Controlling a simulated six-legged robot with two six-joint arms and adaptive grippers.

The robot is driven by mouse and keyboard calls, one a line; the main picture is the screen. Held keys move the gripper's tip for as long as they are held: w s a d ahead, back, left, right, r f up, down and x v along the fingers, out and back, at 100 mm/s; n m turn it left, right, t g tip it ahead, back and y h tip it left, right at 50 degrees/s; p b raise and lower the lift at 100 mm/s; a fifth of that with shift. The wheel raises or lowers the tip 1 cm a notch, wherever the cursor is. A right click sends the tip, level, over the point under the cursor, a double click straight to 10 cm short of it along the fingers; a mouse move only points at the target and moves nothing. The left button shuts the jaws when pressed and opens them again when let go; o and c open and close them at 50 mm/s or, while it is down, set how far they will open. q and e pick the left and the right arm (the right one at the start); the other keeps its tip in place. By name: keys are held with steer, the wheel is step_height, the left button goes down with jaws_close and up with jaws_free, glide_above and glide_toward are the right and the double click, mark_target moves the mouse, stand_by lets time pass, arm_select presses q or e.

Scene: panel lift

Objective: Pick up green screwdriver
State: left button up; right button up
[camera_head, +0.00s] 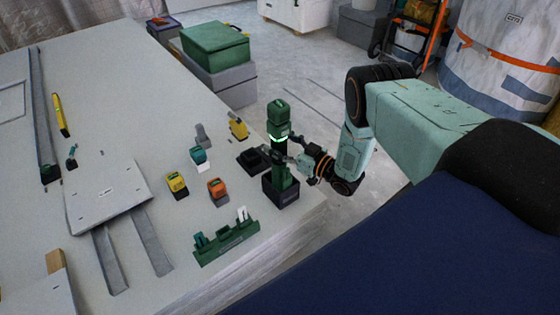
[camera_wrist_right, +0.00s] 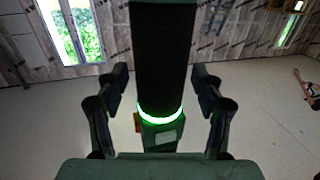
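The green screwdriver (camera_head: 279,117) is upright, its lower end in a dark square holder (camera_head: 281,193) at the table's right corner. It has a glowing green ring. In the right wrist view the screwdriver (camera_wrist_right: 164,60) fills the middle, with its dark body and lit ring between my fingers. My right gripper (camera_head: 276,155) is at the screwdriver, below the ring. Its fingers (camera_wrist_right: 160,80) stand either side of the tool, with a narrow gap showing, so it looks open around it. My left gripper is not in view.
A second dark holder (camera_head: 253,160) stands just left of the screwdriver. A green rack (camera_head: 227,238) lies near the front edge. Small yellow (camera_head: 176,183), orange (camera_head: 217,189) and teal (camera_head: 198,155) blocks sit nearby. A grey plate (camera_head: 106,194) lies left. Green and grey boxes (camera_head: 215,45) stand behind.

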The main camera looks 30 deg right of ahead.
jaws_close()
stand_by(0.5)
steer(key=shift+w+r, duration=0.15)
